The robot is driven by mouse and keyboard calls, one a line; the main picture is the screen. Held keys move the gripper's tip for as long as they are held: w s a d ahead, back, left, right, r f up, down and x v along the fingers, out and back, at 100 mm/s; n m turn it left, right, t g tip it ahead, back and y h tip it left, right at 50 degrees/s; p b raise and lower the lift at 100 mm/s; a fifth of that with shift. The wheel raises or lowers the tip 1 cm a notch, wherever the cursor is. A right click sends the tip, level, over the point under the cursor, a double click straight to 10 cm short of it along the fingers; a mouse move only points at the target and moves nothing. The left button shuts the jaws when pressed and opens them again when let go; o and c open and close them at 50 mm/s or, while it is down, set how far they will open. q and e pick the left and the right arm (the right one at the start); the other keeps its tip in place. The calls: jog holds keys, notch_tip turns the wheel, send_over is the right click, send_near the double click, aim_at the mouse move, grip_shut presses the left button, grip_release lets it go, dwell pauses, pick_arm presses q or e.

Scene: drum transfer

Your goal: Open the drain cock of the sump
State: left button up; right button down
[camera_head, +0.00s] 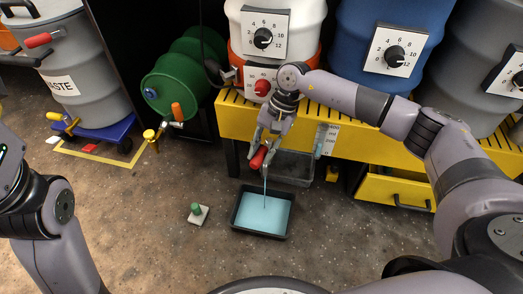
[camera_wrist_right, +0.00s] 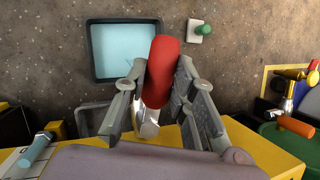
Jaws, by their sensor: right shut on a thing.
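The drain cock's red handle (camera_head: 258,157) is at the front of the yellow sump (camera_head: 233,121), below its top edge. My right gripper (camera_head: 265,146) is shut on this handle. In the right wrist view the red handle (camera_wrist_right: 163,70) lies between the two fingers, with a metal part (camera_wrist_right: 147,122) under it. A thin pale blue stream (camera_head: 265,186) falls from below the cock into a dark tray (camera_head: 236,222) on the floor. Pale blue liquid covers the tray's bottom; the tray also shows in the wrist view (camera_wrist_right: 90,50). My left arm is at the left edge; its gripper is out of view.
A green-knobbed plate (camera_head: 198,213) lies on the floor left of the tray. A grey bin (camera_head: 290,168) is behind the tray under the sump. Drums with dials stand on the sump. The front floor is clear.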

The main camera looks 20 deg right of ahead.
jog(key=c, duration=1.3)
grip_release()
jog(key=v, duration=0.7)
jog(key=shift+w+d+r, duration=0.1)
jog(key=shift+d+r, duration=0.05)
jog(key=shift+r, duration=0.05)
jog(key=shift+c, duration=0.6)
